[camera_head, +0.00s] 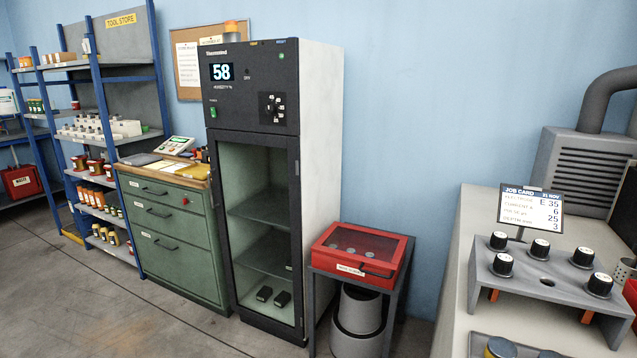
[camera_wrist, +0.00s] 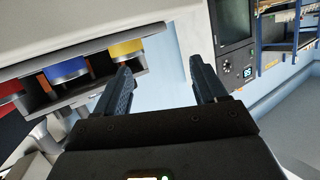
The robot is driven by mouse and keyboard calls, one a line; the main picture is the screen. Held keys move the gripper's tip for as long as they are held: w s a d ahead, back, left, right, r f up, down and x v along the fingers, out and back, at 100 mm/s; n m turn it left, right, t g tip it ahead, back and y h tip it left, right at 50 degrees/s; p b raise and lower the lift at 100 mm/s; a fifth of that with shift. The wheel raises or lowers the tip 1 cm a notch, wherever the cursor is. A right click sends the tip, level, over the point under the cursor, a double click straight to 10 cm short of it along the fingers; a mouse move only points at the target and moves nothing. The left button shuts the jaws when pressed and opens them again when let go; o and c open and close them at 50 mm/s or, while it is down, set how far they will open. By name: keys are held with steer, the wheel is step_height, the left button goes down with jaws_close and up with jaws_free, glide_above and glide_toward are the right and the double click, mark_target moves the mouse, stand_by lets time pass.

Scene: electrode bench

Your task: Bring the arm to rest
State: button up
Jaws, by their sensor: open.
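My gripper (camera_wrist: 162,84) shows in the wrist view with its two dark fingers apart and nothing between them. The view there is tilted. Beyond the fingers are a pale bench surface (camera_wrist: 130,18) and blue wall. Below that surface, at the left, is a dark holder with a blue piece (camera_wrist: 68,70) and a yellow piece (camera_wrist: 126,48). I cannot tell whether the left finger touches the holder. My gripper does not show in the head view.
In the head view, the bench (camera_head: 455,300) at right carries a grey rack (camera_head: 530,270) with several black-capped electrodes and a job card (camera_head: 530,208). A cabinet (camera_head: 318,130) reading 58, a red case (camera_head: 345,240), green drawers (camera_head: 180,270) and shelves stand left. The floor (camera_head: 90,310) is clear.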

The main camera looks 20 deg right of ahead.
steer(key=s+a+f, duration=0.3)
steer(key=s+a, duration=0.7)
steer(key=s, duration=0.4)
steer(key=s+a+r+n+y, duration=0.1)
steer(key=s+a+r, duration=0.2)
steer(key=s, duration=0.3)
steer(key=s+a+r+n+y, duration=0.2)
steer(key=s+a+r, duration=0.1)
steer(key=s, duration=0.3)
steer(key=shift+s+t, duration=0.3)
steer(key=shift+s, duration=0.1)
steer(key=shift+r, duration=0.1)
stand_by(0.4)
